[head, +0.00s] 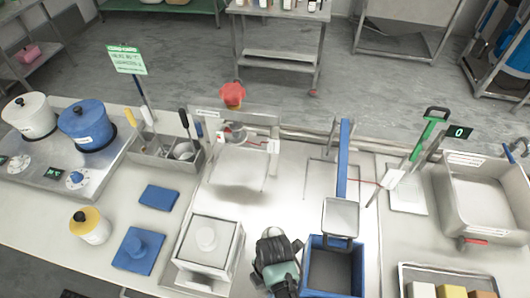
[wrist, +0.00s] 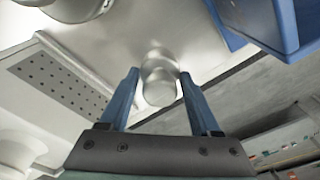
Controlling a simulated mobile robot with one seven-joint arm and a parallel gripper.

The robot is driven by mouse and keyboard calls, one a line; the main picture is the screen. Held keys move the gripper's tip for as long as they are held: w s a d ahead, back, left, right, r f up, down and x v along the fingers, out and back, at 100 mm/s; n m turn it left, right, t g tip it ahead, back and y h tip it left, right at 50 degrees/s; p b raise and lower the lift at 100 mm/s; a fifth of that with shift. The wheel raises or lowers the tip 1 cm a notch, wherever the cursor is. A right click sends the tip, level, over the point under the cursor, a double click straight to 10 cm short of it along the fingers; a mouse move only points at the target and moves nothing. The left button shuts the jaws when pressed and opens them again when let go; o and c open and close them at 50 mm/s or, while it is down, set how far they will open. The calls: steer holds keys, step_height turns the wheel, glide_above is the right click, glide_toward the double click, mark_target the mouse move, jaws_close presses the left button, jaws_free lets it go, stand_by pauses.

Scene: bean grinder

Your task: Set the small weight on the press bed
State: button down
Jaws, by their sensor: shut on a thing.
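The small weight (wrist: 160,82) is a shiny metal cylinder with a narrower neck. In the wrist view it sits between the two blue fingers of my gripper (wrist: 158,76), which is shut on it.
The bench between gripper and press looks clear.

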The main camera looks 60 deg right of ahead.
steer(key=shift+f, duration=0.1)
steer(key=shift+c, duration=0.5)
jaws_free()
steer(key=shift+f, duration=0.1)
